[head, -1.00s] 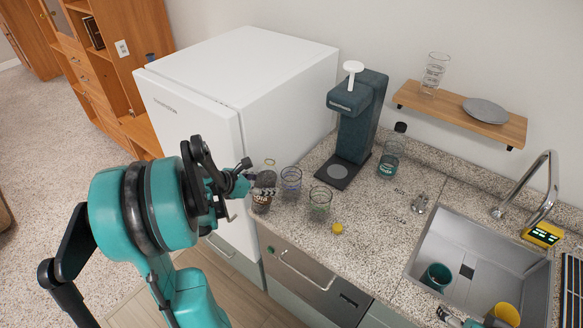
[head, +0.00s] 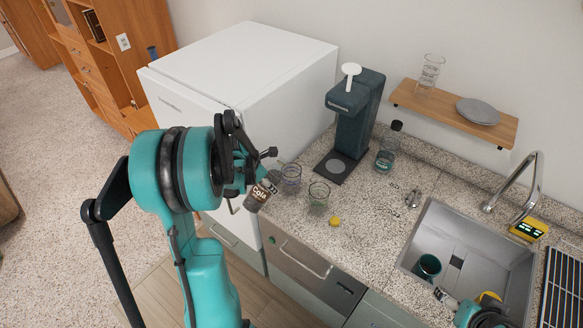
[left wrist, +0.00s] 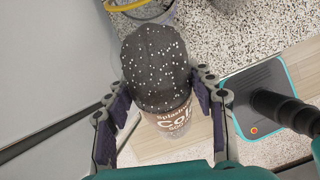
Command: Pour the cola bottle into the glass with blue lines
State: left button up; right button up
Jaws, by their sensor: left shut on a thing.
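The cola bottle (head: 258,194), dark with a brown "Cola" label, is in my left gripper (head: 262,178) at the counter's left end. It is tilted, its upper part leaning right towards the glasses. In the left wrist view the bottle (left wrist: 157,70) sits between the two fingers (left wrist: 160,105), its dark content speckled white. The glass with blue lines (head: 291,180) stands just right of the bottle, partly overlapped by it. A glass with greenish lines (head: 318,196) stands nearer the front. My right gripper (head: 442,295) is low over the sink; its fingers are unclear.
The white fridge (head: 240,75) borders the left. The sink (head: 465,225) holds a teal cup (head: 428,267). Counter space between is mostly clear.

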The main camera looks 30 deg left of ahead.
pick_arm(q)
jog(key=shift+s+f+g+y+b, duration=0.3)
jog(key=shift+f+g, duration=0.2)
jog(key=shift+g, duration=0.2)
jog(key=shift+s+a+r+g+y+p, duration=0.15)
jog(key=shift+r+g+p, duration=0.15)
jog(key=shift+r+g, duration=0.15)
jog(key=shift+s+a+r+g+y+p, duration=0.15)
jog(key=shift+r+g+p, duration=0.1)
jog(key=shift+r+g, duration=0.15)
jog(key=shift+s+f+g+y+b, duration=0.15)
jog(key=shift+g+b, duration=0.1)
jog(key=shift+g, duration=0.25)
jog(key=shift+w+f+g+y+b, duration=0.1)
jog(key=shift+g+y+b, duration=0.1)
jog(key=shift+g, duration=0.25)
jog(key=shift+r, duration=0.35)
jog(key=shift+d, duration=0.1)
jog(key=shift+r+g, duration=0.15)
jog(key=shift+g, duration=0.15)
jog(key=shift+w+r+p, duration=0.1)
jog(key=shift+w+p, duration=0.1)
jog(key=shift+p, duration=0.1)
jog(key=shift+w+d+r+g+y, duration=0.1)
jog(key=shift+r+g+y, duration=0.45)
jog(key=shift+r+g, duration=0.6)
dwell(1.5)
jog(key=shift+f, duration=0.2)
